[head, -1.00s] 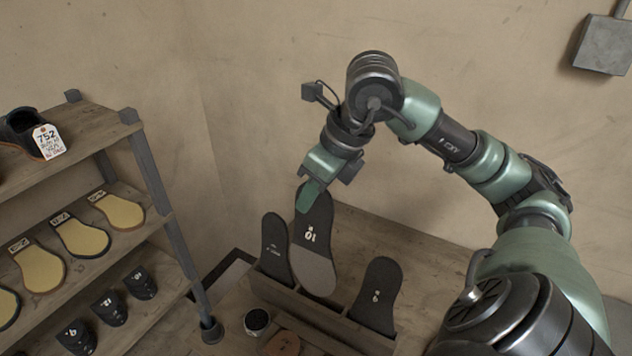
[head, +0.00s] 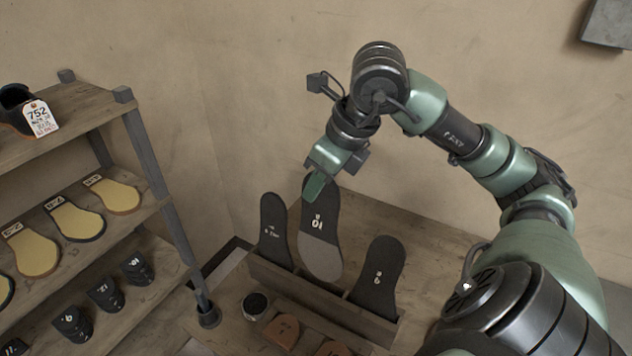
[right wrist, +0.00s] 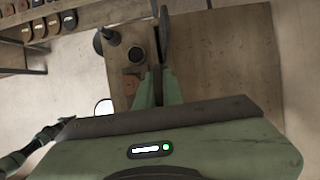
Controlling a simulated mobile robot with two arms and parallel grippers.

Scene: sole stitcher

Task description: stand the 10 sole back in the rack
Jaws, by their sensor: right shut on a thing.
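The dark sole marked 10 (head: 321,240) stands nearly upright at the wooden rack (head: 318,297), between two other dark soles. My right gripper (head: 315,187) is shut on its top end from above. The sole's lower end, with a grey patch, is at the rack's slot; I cannot tell whether it is seated. In the right wrist view, my right gripper's fingers (right wrist: 158,88) close on a thin dark edge. My left gripper is not in view.
A dark sole (head: 274,231) stands left of the 10 sole, and one marked 9 (head: 378,278) stands right. A round dark-topped container (head: 256,305) and brown pieces (head: 282,332) lie in front. A shelf unit (head: 150,165) with soles and heel pieces stands at left.

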